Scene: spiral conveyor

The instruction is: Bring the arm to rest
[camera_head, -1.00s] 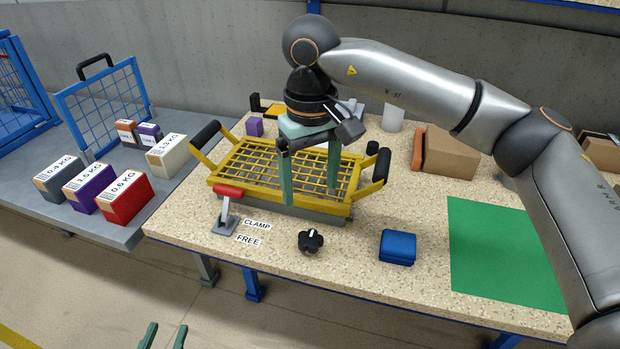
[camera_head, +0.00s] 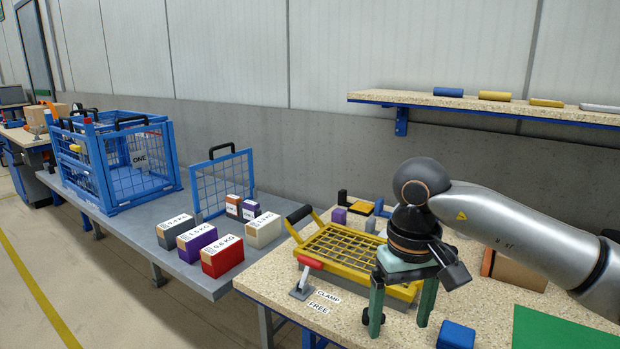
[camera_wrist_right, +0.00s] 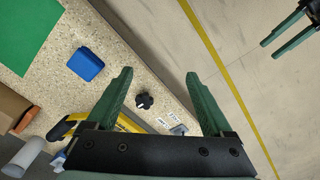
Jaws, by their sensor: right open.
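My right gripper (camera_head: 400,325) hangs fingers down over the front edge of the speckled bench, in front of the yellow mesh tray (camera_head: 340,247). Its two green fingers are wide apart with nothing between them; they also show in the right wrist view (camera_wrist_right: 158,74). The right arm is bent, its forearm reaching in from the right. A black knob (camera_wrist_right: 144,101) shows between the fingers in the wrist view, on the bench below. My left gripper (camera_wrist_right: 285,32) shows only at the top right of the wrist view, over the floor, its fingers apart.
A red-handled clamp lever (camera_head: 304,279) stands by the tray's front left. A blue block (camera_head: 456,336) and a green mat (camera_head: 560,328) lie on the right. Weight-marked boxes (camera_head: 222,256) and a blue cage (camera_head: 140,165) stand on the grey table at left. A shelf (camera_head: 480,103) hangs behind.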

